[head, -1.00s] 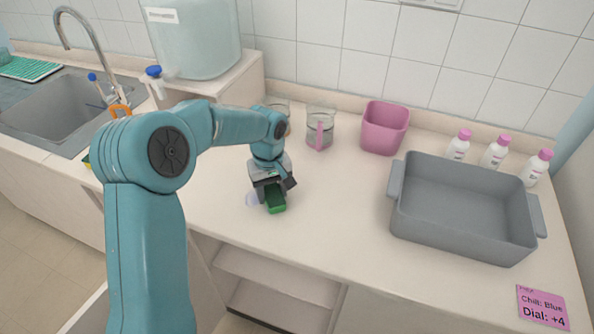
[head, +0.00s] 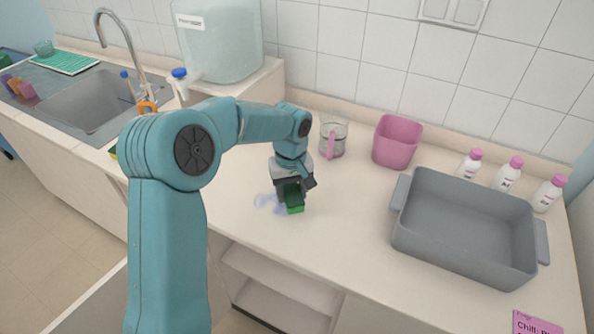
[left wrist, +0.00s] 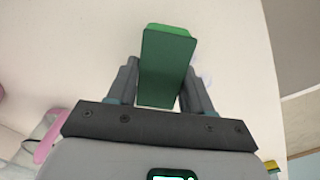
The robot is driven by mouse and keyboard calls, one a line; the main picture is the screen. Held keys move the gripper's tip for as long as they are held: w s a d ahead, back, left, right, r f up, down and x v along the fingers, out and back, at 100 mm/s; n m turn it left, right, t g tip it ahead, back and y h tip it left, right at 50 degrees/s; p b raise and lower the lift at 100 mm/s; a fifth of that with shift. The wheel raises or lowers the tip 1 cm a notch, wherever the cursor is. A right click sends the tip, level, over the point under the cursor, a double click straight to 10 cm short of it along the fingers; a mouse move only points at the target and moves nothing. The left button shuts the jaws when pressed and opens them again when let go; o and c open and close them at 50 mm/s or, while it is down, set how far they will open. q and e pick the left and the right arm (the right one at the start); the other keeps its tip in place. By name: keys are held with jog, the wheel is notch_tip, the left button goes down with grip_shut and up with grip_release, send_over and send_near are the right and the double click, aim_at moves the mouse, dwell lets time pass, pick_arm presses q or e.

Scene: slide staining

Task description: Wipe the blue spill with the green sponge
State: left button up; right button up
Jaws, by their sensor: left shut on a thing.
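The green sponge (head: 294,203) is held in my left gripper (head: 291,190), which is shut on it. The sponge is at or close above the white counter; I cannot tell if it touches. In the left wrist view the sponge (left wrist: 167,68) sits between the two fingers of my left gripper (left wrist: 160,85). The blue spill (head: 266,202) is a pale smear on the counter just left of the sponge. Part of it may be hidden under the sponge and gripper. A faint bit of the spill (left wrist: 206,78) shows right of the sponge in the wrist view. My right gripper is not in view.
A grey tub (head: 465,258) stands on the right, with several white bottles (head: 506,174) behind it. A pink bin (head: 396,142) and a glass beaker (head: 334,139) stand at the back. The sink (head: 92,104) is at the left. The counter between sponge and tub is clear.

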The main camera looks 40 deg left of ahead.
pick_arm(q)
jog(key=shift+w+d+r+p, duration=0.1)
jog(key=shift+r+p, duration=0.15)
jog(key=shift+r, duration=0.25)
jog(key=shift+w+d+r+p, duration=0.1)
jog(key=shift+r+p, duration=0.15)
jog(key=shift+r, duration=0.25)
jog(key=shift+s+a+r+p, duration=0.1)
jog(key=shift+r+p, duration=0.25)
jog(key=shift+r, duration=0.2)
jog(key=shift+s+a+r+p, duration=0.1)
jog(key=shift+r+p, duration=0.25)
jog(key=shift+r, duration=0.2)
jog(key=shift+d+r, duration=0.1)
jog(key=shift+r, duration=0.1)
jog(key=shift+w+d, duration=0.1)
jog(key=shift+w, duration=0.1)
jog(key=shift+s, duration=0.15)
